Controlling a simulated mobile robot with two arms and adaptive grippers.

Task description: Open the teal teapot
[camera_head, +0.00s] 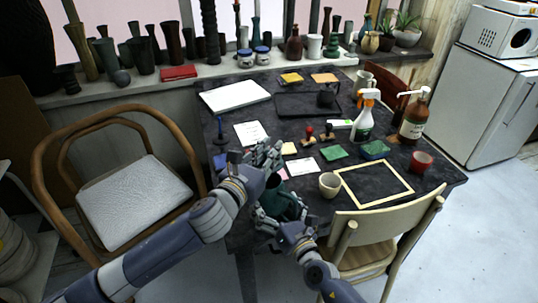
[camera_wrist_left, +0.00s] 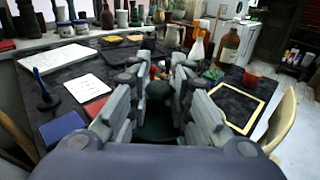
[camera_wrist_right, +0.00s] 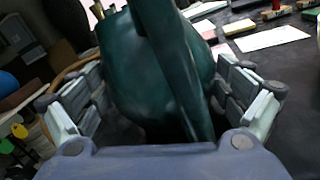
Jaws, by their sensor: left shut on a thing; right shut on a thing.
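The teal teapot (camera_head: 279,204) is at the near edge of the black table, partly hidden by my grippers. My left gripper (camera_head: 262,158) is above it, shut on the lid's round knob (camera_wrist_left: 158,90). Part of the dark teal lid (camera_wrist_left: 156,128) shows below the knob in the left wrist view. I cannot tell whether the lid sits on the pot or is raised. My right gripper (camera_head: 282,219) is at the teapot's near side, shut on its handle (camera_wrist_right: 178,65). The teapot body fills the middle of the right wrist view.
A cream cup (camera_head: 330,185) and a yellow frame (camera_head: 374,184) lie to the right of the teapot. A spray bottle (camera_head: 364,120) and brown pump bottle (camera_head: 414,116) stand farther back. A cream chair (camera_head: 385,230) and a wooden armchair (camera_head: 135,200) flank the table.

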